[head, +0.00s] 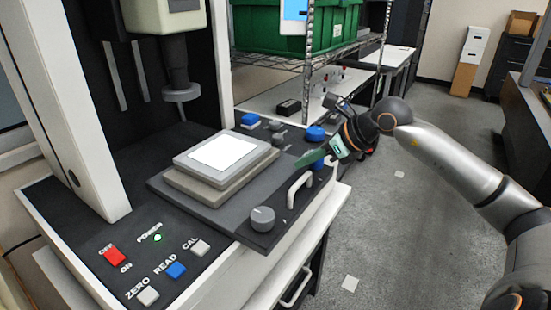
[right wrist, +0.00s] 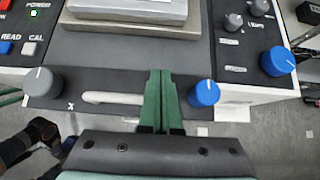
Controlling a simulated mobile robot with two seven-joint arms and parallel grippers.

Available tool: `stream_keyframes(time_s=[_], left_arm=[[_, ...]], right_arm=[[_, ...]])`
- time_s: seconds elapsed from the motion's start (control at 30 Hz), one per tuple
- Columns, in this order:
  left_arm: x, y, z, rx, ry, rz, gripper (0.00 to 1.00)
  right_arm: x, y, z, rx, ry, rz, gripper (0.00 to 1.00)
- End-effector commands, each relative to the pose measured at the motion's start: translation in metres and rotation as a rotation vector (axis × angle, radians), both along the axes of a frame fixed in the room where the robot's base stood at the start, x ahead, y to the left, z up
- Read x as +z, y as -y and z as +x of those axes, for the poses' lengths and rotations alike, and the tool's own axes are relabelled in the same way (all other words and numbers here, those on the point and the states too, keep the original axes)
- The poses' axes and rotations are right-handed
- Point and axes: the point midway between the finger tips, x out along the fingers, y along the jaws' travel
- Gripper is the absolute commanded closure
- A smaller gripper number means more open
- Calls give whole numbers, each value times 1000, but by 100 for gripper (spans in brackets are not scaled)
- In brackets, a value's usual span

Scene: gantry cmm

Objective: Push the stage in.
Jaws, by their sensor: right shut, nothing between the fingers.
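The stage (head: 225,213) is a dark grey plate sticking out past the front of the white machine base, with a lighter stepped block and a bright white square (head: 222,152) on it. Its front carries a white handle (head: 298,190), a grey knob (head: 262,219) and a blue knob (right wrist: 204,93). My right gripper (head: 308,160) is shut and empty, its green fingers at the stage's front. In the right wrist view the fingers (right wrist: 160,95) lie between the handle's right end and the blue knob. I cannot tell whether they touch the stage. My left gripper is out of view.
A probe (head: 181,92) hangs above and behind the stage. The front left panel has a red switch (head: 114,257), a green light and several buttons. More knobs (head: 315,132) sit on the right panel. A wire shelf with a green bin (head: 270,32) stands behind. Floor at right is open.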

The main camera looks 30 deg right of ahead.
Motion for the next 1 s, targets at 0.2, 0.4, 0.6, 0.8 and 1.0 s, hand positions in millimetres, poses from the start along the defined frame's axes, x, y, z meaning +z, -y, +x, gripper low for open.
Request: stream_keyframes(time_s=[0.2, 0.4, 0.6, 0.8, 1.0], left_arm=[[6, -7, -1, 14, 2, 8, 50], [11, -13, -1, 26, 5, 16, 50], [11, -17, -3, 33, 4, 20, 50], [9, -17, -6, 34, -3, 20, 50], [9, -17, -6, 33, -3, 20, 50]], right_arm=[[-23, -12, 26, 2, 0, 7, 100], [-33, -22, 51, 2, 4, 5, 100], [-35, -29, 68, 2, 1, 3, 100], [-37, -31, 73, 2, 0, -1, 100], [-37, -31, 73, 1, -1, 0, 100]])
